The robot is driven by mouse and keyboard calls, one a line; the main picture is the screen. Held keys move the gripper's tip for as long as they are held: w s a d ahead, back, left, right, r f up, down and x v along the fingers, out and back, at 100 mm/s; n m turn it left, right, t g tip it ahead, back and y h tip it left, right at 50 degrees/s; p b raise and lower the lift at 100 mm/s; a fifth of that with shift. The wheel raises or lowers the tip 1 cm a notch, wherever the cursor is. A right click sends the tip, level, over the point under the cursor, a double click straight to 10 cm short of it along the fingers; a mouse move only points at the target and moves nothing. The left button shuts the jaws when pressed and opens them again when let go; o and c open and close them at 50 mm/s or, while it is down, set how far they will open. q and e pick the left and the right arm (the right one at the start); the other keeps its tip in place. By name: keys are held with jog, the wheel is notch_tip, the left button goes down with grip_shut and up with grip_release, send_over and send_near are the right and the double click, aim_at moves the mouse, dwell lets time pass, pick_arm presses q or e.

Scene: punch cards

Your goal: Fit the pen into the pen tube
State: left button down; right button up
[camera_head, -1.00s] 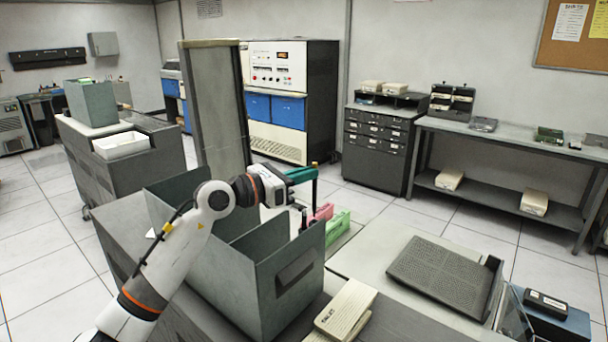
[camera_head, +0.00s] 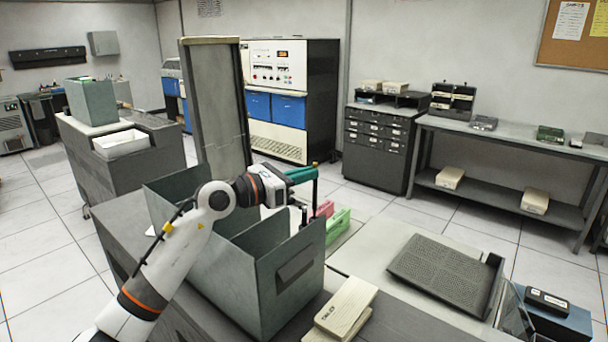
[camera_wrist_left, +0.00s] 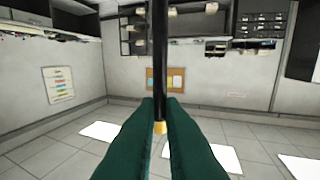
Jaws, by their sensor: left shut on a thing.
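My left gripper (camera_head: 312,172) is shut on the pen, above the far right corner of the grey-green open box. The dark pen (camera_wrist_left: 160,60) stands upright between the green fingertips in the left wrist view, where its gold end (camera_wrist_left: 160,128) shows just below the tips. That view appears upside down. In the head view, the gold end (camera_head: 315,164) is at the top and the pen's lower part passes behind the box edge. I cannot make out the pen tube in either view. My right gripper is not in view.
The grey-green open box (camera_head: 245,285) stands under my left arm. A pale card stack (camera_head: 346,308) is in front, and a dark perforated tray (camera_head: 440,268) lies on the surface to the right.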

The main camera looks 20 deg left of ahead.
pick_arm(q)
jog(key=shift+f+b, duration=1.3)
jog(key=shift+f, duration=0.55)
jog(key=c, duration=1.5)
grip_release()
jog(key=shift+o, duration=0.2)
jog(key=shift+s+a, duration=0.1)
jog(key=b+v, duration=0.5)
jog(key=v, duration=0.6)
jog(key=shift+s+a, duration=0.3)
